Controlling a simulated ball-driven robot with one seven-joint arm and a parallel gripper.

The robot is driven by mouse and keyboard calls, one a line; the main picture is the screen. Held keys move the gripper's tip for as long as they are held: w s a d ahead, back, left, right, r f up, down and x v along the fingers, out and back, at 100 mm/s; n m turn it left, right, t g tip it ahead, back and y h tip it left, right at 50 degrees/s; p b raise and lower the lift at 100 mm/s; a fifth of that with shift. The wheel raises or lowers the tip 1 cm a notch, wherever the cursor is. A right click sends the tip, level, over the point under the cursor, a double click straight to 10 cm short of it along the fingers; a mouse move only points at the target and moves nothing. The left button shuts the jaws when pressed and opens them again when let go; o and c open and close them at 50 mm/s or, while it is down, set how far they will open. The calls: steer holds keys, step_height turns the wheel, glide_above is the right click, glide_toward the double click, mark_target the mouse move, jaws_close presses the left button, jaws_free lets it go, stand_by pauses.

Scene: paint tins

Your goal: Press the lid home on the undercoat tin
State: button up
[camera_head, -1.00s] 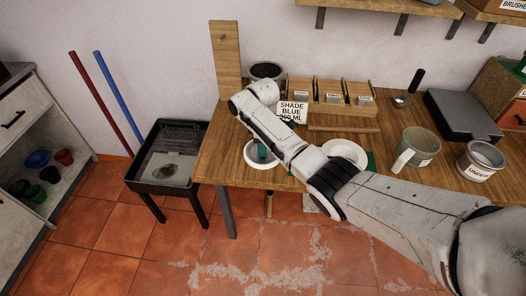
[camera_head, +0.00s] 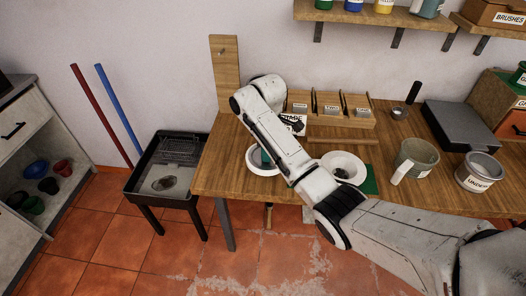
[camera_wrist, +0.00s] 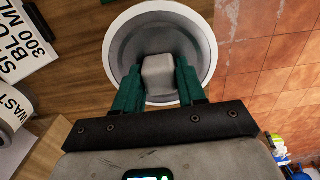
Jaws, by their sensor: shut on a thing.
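The undercoat tin (camera_head: 479,177) stands at the right of the bench, its label partly readable. A grey round surface shows inside its rim; I cannot tell if this is a lid or how it sits. My gripper (camera_wrist: 158,85) has green fingers shut on a small pale grey block (camera_wrist: 158,76). The block is over or inside a white-rimmed round bowl (camera_wrist: 117,42); its contact with the bowl is unclear. In the head view this bowl (camera_head: 252,167) is at the bench's left, partly hidden by my arm, far from the undercoat tin.
A second white bowl (camera_head: 329,161) with dark bits stands on a green mat (camera_head: 370,181). A handled mug (camera_head: 417,158) stands beside the undercoat tin. Small wooden bins (camera_head: 330,116) and a dark flat box (camera_head: 459,124) are behind. A shade card (camera_wrist: 24,42) and waste container (camera_wrist: 12,110) are near my gripper.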

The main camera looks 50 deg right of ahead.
steer(key=s+r+p, duration=0.1)
steer(key=s, duration=0.1)
steer(key=s+a+r+p, duration=0.1)
steer(key=s+r+p, duration=0.1)
steer(key=s+a+r+p, duration=0.1)
steer(key=p, duration=0.1)
steer(key=shift+s+r, duration=0.3)
steer(key=shift+s, duration=0.1)
steer(key=shift+s+a+r+p, duration=0.2)
steer(key=shift+s+a+r, duration=0.05)
steer(key=shift+s, duration=0.45)
steer(key=shift+s+a+r+p, duration=0.2)
steer(key=shift+s+a+p, duration=0.1)
steer(key=shift+s, duration=0.4)
steer(key=shift+s+a+r+p, duration=0.15)
steer(key=shift+s+a+r, duration=0.1)
steer(key=shift+s, duration=0.45)
